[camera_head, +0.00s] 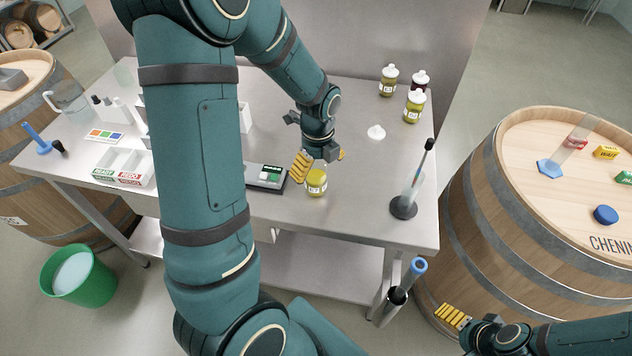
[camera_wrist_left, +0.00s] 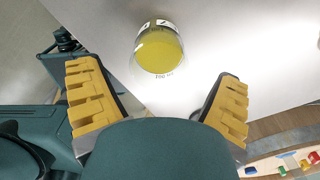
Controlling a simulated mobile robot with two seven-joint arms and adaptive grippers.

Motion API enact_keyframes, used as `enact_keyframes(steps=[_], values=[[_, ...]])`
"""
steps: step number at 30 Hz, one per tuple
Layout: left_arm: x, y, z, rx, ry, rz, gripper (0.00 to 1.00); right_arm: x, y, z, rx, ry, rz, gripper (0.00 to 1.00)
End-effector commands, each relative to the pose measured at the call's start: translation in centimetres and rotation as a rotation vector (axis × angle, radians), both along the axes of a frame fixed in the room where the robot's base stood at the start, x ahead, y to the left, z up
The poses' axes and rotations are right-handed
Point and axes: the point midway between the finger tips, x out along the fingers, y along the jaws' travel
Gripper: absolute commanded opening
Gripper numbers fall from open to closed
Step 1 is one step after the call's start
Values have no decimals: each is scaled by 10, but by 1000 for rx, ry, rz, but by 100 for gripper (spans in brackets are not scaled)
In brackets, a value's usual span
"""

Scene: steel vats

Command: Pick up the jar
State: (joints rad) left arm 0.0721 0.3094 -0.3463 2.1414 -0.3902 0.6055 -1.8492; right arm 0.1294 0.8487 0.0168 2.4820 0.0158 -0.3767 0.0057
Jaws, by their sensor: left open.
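A small clear jar (camera_head: 316,183) with yellow-green contents and a white label stands on the steel table near its front edge. In the left wrist view the jar (camera_wrist_left: 159,52) is beyond the fingertips, roughly centred between them. My left gripper (camera_head: 322,162) is open and empty, just behind and above the jar in the head view; its yellow finger pads also show wide apart in the left wrist view (camera_wrist_left: 157,85). My right gripper (camera_head: 453,317) is low at the bottom right, away from the table; its opening cannot be made out.
A scale (camera_head: 266,177) stands just left of the jar. A white cap-like piece (camera_head: 376,132) and several capped bottles (camera_head: 414,106) are behind right. A cylinder on a dark base (camera_head: 404,206) stands at the right. A barrel (camera_head: 560,215) stands beyond the table's right edge.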

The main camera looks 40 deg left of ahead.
Motion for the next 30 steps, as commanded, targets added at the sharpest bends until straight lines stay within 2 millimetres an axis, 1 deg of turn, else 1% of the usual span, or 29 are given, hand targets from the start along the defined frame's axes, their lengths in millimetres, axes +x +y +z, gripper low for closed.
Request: enact_keyframes(steps=[1, 6, 9, 15, 16, 17, 18, 20, 21, 22, 23, 30], values=[[-2, 1, -10, 0, 4, 0, 92, 0, 0, -2, 0, 0, 0, 89], [-2, 2, -30, 0, 2, -2, 92, 0, 0, -5, -1, 0, 0, 89], [-2, 2, -35, 0, 2, -1, 92, 0, 0, -6, -1, 0, 0, 89], [-2, 2, -34, 0, 1, -1, 92, 0, 0, -5, -1, 0, 0, 89], [-2, 2, -34, 0, 1, -1, 86, 0, 0, -5, -1, 0, 0, 89], [-2, 2, -34, 0, 1, -1, 76, 0, 0, -6, -1, 0, 0, 89], [-2, 2, -34, 0, 1, -1, 62, 0, 0, -5, -1, 0, 0, 89], [-2, 2, -34, 0, 1, -1, 41, 0, 0, -5, -1, 0, 0, 89], [-2, 2, -34, 0, 0, -1, 27, 0, 0, -5, -1, 0, 0, 89], [-2, 2, -34, 0, 0, -1, 16, 0, 0, -5, -1, 0, 0, 89], [-2, 2, -34, 0, 0, -1, 12, 0, 0, -5, -1, 0, 0, 89], [-2, 2, -34, 0, 0, -1, 12, 0, 0, -5, -1, 0, 0, 89]])
